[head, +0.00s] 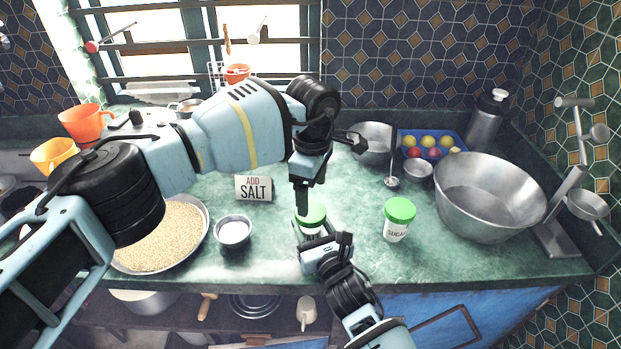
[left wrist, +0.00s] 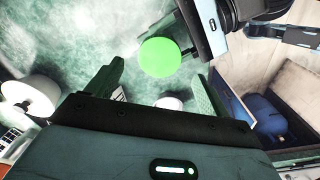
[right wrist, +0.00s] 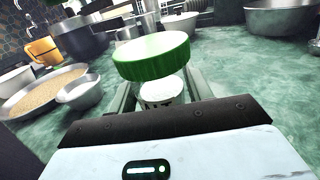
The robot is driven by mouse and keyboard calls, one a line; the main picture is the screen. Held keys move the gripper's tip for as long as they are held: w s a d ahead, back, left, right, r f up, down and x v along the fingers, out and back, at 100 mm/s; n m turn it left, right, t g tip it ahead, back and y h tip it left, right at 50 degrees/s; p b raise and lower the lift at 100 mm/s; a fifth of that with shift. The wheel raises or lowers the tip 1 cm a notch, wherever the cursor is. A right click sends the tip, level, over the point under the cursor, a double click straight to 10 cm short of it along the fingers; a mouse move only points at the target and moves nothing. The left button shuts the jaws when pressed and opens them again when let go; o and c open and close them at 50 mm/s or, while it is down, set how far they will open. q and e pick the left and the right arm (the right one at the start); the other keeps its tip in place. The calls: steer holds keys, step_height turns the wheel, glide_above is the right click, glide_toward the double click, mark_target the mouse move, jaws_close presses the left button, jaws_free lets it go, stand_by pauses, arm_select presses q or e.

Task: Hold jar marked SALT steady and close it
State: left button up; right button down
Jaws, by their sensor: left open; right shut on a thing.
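A white jar with a green lid (head: 311,214) stands near the counter's front middle. Its body (right wrist: 160,92) is between my right gripper's fingers, with the wide green lid (right wrist: 152,57) over it; I cannot tell whether the lid is seated. My right gripper (head: 318,240) is shut on this jar from the front. My left gripper (head: 303,212) points down right by the lid. In the left wrist view its fingers (left wrist: 155,92) are open and the lid (left wrist: 165,57) is beyond the tips.
A green-lidded SUGAR jar (head: 397,222) stands to the right. An ADD SALT sign (head: 253,189) and a small bowl (head: 234,232) are on the left, by a pan of grain (head: 204,218). A large metal bowl (head: 488,205) is at the right.

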mark_target(310, 211)
arm_select(q)
steer(key=n, duration=0.5)
steer(key=shift+r, duration=0.35)
steer(key=n, duration=0.4)
steer(key=shift+r+n, duration=0.3)
steer(key=shift+n, duration=0.1)
steer(key=n, duration=0.4)
steer(key=shift+r+n, duration=0.3)
steer(key=n, duration=0.3)
steer(key=shift+a+r, duration=0.15)
steer(key=shift+f, duration=4)
steer(key=c, duration=1.1)
